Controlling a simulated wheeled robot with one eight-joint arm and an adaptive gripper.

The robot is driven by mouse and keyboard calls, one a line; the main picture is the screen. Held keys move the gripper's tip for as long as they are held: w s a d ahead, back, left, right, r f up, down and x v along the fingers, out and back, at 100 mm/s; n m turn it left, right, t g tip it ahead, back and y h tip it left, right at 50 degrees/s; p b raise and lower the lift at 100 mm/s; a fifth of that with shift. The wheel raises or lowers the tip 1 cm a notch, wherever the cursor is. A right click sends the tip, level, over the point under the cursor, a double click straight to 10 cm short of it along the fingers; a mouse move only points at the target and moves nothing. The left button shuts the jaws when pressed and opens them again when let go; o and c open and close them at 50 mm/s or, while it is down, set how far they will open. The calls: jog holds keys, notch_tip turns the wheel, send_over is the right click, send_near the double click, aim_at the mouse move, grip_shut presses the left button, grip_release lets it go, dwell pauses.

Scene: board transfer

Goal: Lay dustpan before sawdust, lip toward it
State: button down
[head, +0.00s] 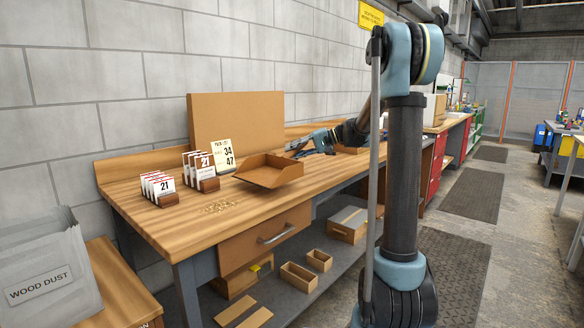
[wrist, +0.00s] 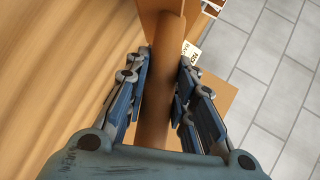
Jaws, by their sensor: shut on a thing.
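The brown dustpan (head: 268,174) is over the bench at the centre of the head view. Its open side faces left and toward the front. My gripper (head: 298,145) reaches in from the right and is shut on the dustpan's handle. In the wrist view the brown handle (wrist: 160,105) runs between the two blue fingers. The pan seems to be a little above the bench top; I cannot tell whether it touches. The sawdust (head: 219,208) is a small pale scatter near the bench's front edge, left of and nearer than the pan, apart from it.
Card holders (head: 158,190) and (head: 201,172) with a number sign (head: 223,155) stand left of the dustpan. A brown board (head: 238,115) leans at the wall. A grey wood dust bin (head: 45,265) is at the far left. The bench top (head: 150,215) is clear around the sawdust.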

jog(key=shift+f, duration=2.25)
jog(key=c, duration=1.4)
grip_release()
jog(key=shift+o, duration=0.2)
jog(key=w+v, duration=0.1)
jog(key=v, duration=1.1)
jog(key=s+d+f+m+h, duration=0.1)
jog(key=s+f+h, duration=0.25)
jog(key=s, duration=0.75)
jog(key=s+d+f+h, duration=0.1)
jog(key=s+f+h, duration=0.25)
jog(key=s, duration=0.75)
jog(key=s+d+f+h, duration=0.3)
jog(key=s+d+f, duration=0.2)
jog(key=s+f, duration=0.3)
jog(key=s+d+f+t+h, duration=0.1)
jog(key=s+d+f+h, duration=0.2)
jog(key=s+d+f, duration=0.3)
jog(key=s+f, duration=0.2)
jog(key=s, duration=0.3)
jog(key=shift+s+d+h, duration=0.15)
jog(key=shift+s+h, duration=0.05)
jog(key=shift+h, duration=0.2)
